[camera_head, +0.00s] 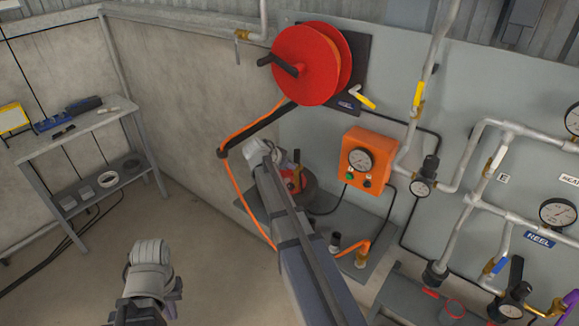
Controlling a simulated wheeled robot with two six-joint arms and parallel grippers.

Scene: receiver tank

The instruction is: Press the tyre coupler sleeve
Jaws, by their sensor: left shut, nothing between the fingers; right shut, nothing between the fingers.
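A dark tyre (318,196) with a red hub (292,181) sits on the grey shelf below the hose reel. My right gripper (287,160) is shut and empty at the tyre's upper left, and my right arm covers part of the tyre. I cannot make out the coupler sleeve there, nor whether the gripper touches anything. An orange hose (236,192) runs down from the reel behind my arm and shows again at the shelf's right (355,246), at a brass fitting (361,259). My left gripper (150,262) is shut and empty at lower left, away from the tyre.
A red hose reel (305,65) hangs on the wall above. An orange gauge box (367,160) is right of the tyre, with grey pipes (492,170) and gauges farther right. A small bench (80,133) stands at the left. The floor around my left gripper is clear.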

